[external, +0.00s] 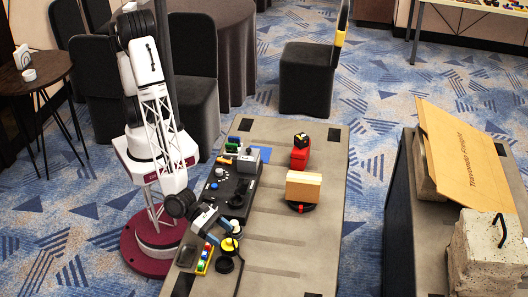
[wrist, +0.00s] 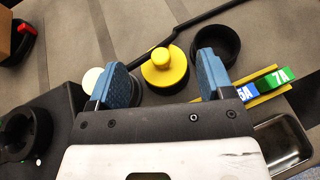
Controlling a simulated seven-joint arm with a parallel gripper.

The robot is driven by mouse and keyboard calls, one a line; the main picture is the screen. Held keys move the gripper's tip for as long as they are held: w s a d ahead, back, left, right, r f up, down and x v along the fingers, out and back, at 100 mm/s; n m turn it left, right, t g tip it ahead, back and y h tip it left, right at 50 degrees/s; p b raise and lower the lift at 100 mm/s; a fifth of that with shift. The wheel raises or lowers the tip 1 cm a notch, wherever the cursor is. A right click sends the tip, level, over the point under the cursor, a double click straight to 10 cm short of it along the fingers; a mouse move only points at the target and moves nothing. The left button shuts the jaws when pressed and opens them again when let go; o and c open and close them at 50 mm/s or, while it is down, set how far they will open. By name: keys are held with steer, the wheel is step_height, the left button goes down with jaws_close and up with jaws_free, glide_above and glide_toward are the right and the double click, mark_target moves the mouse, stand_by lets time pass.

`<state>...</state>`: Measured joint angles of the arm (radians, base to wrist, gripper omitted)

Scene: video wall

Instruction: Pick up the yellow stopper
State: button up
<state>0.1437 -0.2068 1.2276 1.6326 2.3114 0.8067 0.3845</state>
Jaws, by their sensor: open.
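The yellow stopper (wrist: 165,67) has a round knob on a wider disc and stands upright in the wrist view. In the external view it shows small and partly covered near the front left of the table (external: 229,245). My gripper (wrist: 159,75) is open, with its two blue fingers on the left and right of the stopper as seen from the wrist. I cannot tell how far above it the fingertips are. In the external view my gripper (external: 217,224) hangs low just beside the stopper.
A black round cup (wrist: 216,43) and a yellow rack with coloured blocks (wrist: 265,87) lie close on the right. A black rod runs behind the stopper. A black control box (external: 228,190), a wooden block (external: 304,187) and a red object (external: 300,155) stand farther along the table.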

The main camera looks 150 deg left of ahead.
mark_target(229, 244)
steer(key=shift+f+x, duration=0.2)
steer(key=shift+x, duration=1.45)
steer(key=shift+s, duration=0.1)
steer(key=c, duration=0.7)
